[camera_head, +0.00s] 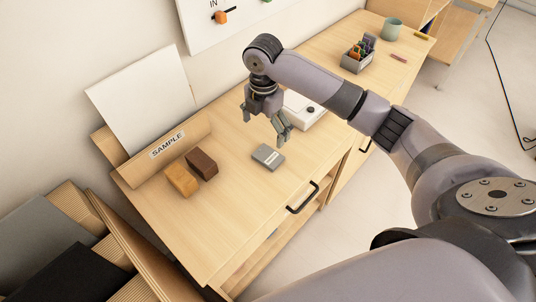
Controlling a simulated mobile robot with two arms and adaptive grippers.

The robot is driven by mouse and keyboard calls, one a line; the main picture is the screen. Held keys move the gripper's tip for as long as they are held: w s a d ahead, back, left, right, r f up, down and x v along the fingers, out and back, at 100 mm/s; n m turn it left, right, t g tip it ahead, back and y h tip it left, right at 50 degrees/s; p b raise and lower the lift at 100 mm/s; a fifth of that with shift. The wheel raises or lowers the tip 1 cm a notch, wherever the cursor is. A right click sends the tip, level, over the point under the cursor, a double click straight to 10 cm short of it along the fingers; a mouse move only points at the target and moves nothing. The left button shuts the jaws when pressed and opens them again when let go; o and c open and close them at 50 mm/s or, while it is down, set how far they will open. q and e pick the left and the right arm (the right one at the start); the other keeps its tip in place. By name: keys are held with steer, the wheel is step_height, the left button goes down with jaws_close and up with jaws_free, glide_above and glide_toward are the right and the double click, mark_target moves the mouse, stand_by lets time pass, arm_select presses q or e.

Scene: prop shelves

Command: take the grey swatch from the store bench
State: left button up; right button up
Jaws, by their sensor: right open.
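A small grey swatch (268,157) lies flat on the wooden store bench (235,215), near its front edge and above a black drawer handle. My right gripper (265,128) hangs above the bench just behind and above the swatch. Its fingers are spread apart with nothing between them, and one fingertip shows close above the swatch in the picture. The exact height gap is hard to tell. My left gripper does not show.
A brown block (202,164) and a tan block (182,180) lie left of the swatch, by the SAMPLE board (165,145). A white device (303,110) stands behind the gripper. A grey box of items (355,62) and a green cup (392,29) stand farther right.

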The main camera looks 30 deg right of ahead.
steer(key=p, duration=0.1)
glide_above(268, 156)
steer(key=f, duration=0.5)
steer(key=shift+w+a+f, duration=0.3)
steer(key=shift+a+f, duration=0.05)
steer(key=shift+s+d+f, duration=0.1)
steer(key=shift+f, duration=0.25)
steer(key=f, duration=0.1)
steer(key=f+p, duration=0.2)
steer(key=shift+s+d+f, duration=0.15)
steer(key=shift+d+f, duration=0.15)
steer(key=shift+f, duration=0.45)
steer(key=c, duration=1.1)
